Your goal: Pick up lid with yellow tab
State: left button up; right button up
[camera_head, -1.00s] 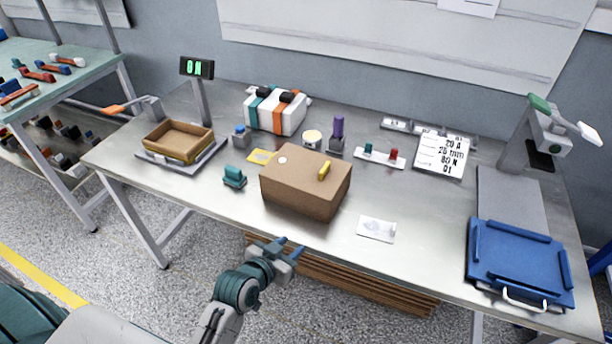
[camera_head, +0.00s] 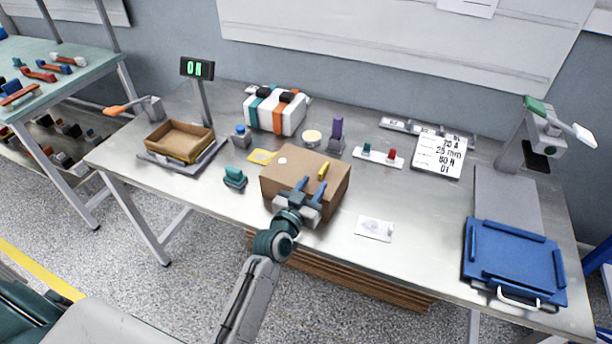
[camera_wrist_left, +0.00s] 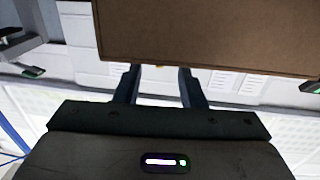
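A brown cardboard box (camera_head: 290,190) stands near the front middle of the table, closed by a flat brown lid (camera_head: 297,164). In the left wrist view the fingers (camera_wrist_left: 160,68) are spread, and a brown box surface (camera_wrist_left: 210,35) fills the top. My right gripper is not in view.
A small teal block (camera_head: 235,177) stands left of the box and a white card (camera_head: 375,228) lies to the right. A scale with a brown tray (camera_head: 180,157) is at the left. A blue panel (camera_head: 515,262) lies at the right.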

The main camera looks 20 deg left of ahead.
aim_at(319, 177)
pick_arm(q)
jog(key=w, duration=0.4)
jog(key=shift+d+f+p, duration=0.15)
jog(key=shift+d+p, duration=0.1)
jog(key=shift+p, duration=0.15)
jog(key=shift+s, duration=0.1)
grip_shut()
